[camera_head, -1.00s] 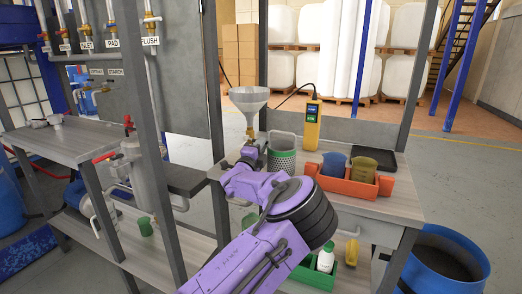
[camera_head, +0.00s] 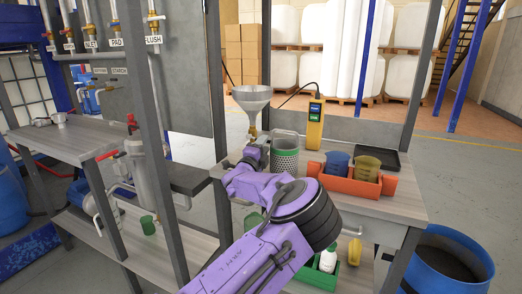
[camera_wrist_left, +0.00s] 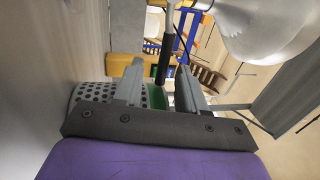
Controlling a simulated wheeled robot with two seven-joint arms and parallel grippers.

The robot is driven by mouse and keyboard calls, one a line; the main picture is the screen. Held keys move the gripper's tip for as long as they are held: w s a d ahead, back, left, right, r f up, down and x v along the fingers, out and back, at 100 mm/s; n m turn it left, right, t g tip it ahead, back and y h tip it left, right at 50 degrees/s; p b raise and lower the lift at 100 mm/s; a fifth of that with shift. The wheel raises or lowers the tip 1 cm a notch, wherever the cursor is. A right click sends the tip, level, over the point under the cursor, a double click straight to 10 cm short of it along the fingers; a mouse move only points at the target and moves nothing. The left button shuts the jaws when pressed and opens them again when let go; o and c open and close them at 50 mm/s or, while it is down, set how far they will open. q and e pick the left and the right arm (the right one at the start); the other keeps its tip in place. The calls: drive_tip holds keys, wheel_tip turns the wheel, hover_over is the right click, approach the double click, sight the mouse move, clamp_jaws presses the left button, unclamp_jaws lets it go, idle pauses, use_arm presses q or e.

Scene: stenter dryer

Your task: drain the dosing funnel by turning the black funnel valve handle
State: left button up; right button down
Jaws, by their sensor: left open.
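The grey dosing funnel (camera_head: 251,97) stands upright above the left end of the right-hand bench, with a brass fitting (camera_head: 251,131) under it. It also shows at the upper right of the left wrist view (camera_wrist_left: 262,28). The black funnel valve handle (camera_wrist_left: 166,58) hangs from a thin grey rod in the left wrist view. It lies between the two fingers in the picture; I cannot tell whether they touch it. My left gripper (camera_wrist_left: 160,76) is open, just below the funnel in the head view (camera_head: 256,152). The handle is hard to make out there. My right gripper is out of view.
A perforated metal cup (camera_head: 285,158) stands close to the left gripper. Behind it stands a yellow meter (camera_head: 315,125). An orange tray (camera_head: 349,185) holds a blue and an olive cup. A dark frame post (camera_head: 215,75) rises left of the funnel.

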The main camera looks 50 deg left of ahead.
use_arm(q)
drive_tip(key=b+v, duration=0.1)
drive_tip(key=v, duration=0.9)
drive_tip(key=shift+s, duration=0.15)
drive_tip(key=shift+d, duration=0.1)
